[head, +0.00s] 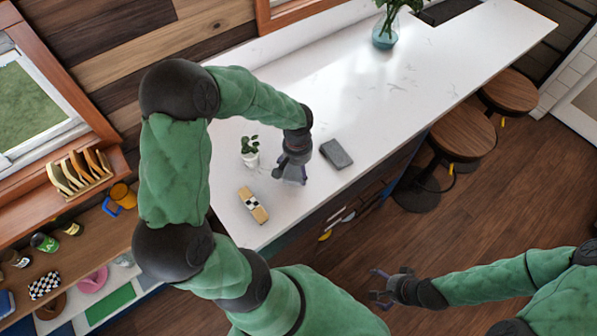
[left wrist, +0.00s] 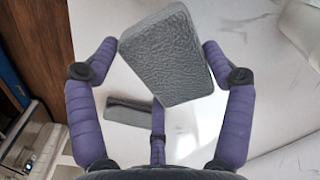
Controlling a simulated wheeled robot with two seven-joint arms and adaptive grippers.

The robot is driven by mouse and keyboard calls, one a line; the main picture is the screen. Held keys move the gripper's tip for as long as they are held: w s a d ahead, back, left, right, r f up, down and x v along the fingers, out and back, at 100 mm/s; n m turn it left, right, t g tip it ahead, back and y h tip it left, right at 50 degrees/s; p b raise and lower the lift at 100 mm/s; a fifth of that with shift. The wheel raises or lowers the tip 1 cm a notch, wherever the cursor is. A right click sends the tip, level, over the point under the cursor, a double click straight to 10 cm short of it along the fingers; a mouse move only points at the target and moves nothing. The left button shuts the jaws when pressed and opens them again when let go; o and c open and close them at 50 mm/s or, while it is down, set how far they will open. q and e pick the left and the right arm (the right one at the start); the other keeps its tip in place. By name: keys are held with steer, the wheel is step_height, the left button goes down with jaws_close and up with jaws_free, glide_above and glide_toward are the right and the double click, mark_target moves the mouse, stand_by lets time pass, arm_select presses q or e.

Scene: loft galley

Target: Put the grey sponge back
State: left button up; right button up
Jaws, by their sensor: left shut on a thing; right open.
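The grey sponge (left wrist: 168,60), a rough-textured block, is between the fingers of my left gripper in the left wrist view, with a fingertip against each side. In the head view my left gripper (head: 290,178) is over the near end of the white counter, and I cannot make out the sponge clearly there. A darker grey block (head: 336,153) lies on the counter just right of this gripper. A flat grey piece (left wrist: 128,112) shows behind the fingers in the left wrist view; I cannot tell whether it is the same block. My right gripper (head: 382,286) is open and empty over the floor.
A glass vase (head: 385,30) stands at the far end. The counter (head: 420,90) between is clear. Stools (head: 462,132) line its right side.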

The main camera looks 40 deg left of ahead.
mark_target(299, 173)
arm_select(q)
steer(key=shift+w+f, duration=0.25)
steer(key=shift+f, duration=1.6)
steer(key=o, duration=0.9)
steer(key=shift+r, duration=0.1)
step_height(299, 173, up, 12)
steer(key=shift+f, duration=0.1)
